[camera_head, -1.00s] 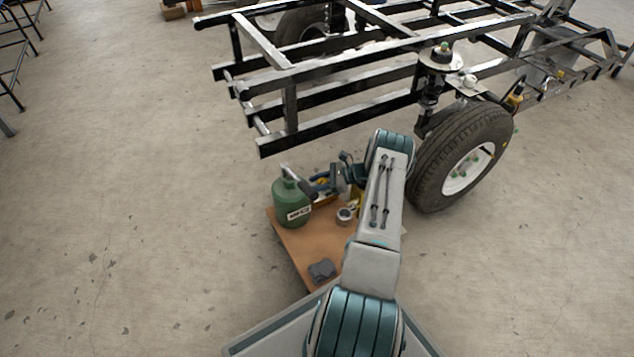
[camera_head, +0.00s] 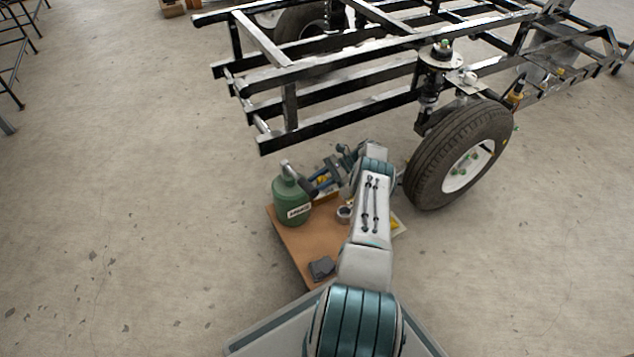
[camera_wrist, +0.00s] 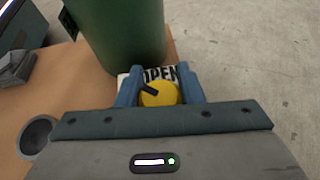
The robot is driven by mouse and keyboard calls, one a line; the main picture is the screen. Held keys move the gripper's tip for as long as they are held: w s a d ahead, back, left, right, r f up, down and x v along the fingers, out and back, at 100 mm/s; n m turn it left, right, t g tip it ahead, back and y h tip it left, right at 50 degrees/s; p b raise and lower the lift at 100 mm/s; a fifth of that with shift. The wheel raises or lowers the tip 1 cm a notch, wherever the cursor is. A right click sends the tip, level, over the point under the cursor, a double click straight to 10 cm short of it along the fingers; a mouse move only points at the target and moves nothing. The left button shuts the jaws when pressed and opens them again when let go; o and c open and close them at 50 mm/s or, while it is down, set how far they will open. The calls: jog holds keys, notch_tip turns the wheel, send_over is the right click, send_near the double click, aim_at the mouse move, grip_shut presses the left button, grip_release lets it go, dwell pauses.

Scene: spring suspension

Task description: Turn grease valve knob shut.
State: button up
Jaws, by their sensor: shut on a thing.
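The green grease canister (camera_head: 291,203) stands upright on the brown board, with a white label facing the front. Its green body (camera_wrist: 122,35) fills the upper middle of the wrist view. There a yellow round knob (camera_wrist: 160,97) with a black pointer sits in front of a white plate (camera_wrist: 160,73) reading OPEN. The pointer is angled to the upper left. My gripper (camera_wrist: 158,80) is shut on the knob, with one blue finger on each side. In the head view my gripper (camera_head: 319,184) is beside the canister's right side, and the knob cannot be made out.
The brown board (camera_head: 300,244) carries a dark grey block (camera_head: 321,267) and a small round container (camera_head: 344,214). A black vehicle frame (camera_head: 350,85) stands behind, with a large tyre (camera_head: 436,165) close to my arm's right.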

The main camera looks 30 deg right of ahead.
aim_at(319, 180)
jog(key=shift+s+n+g, duration=0.1)
jog(key=shift+n+g, duration=0.2)
jog(key=shift+g, duration=0.1)
dwell(0.3)
jog(key=o, duration=1)
jog(key=shift+r+p, duration=0.45)
jog(key=shift+r, duration=0.1)
notch_tip(319, 180, up, 4)
jog(key=p, duration=0.3)
jog(key=shift+s+d, duration=0.1)
jog(key=s+d+r+p, duration=0.4)
jog(key=s+d+r, duration=0.2)
jog(key=s, duration=0.3)
jog(key=shift+s+d+p, duration=0.2)
jog(key=shift+p, duration=0.1)
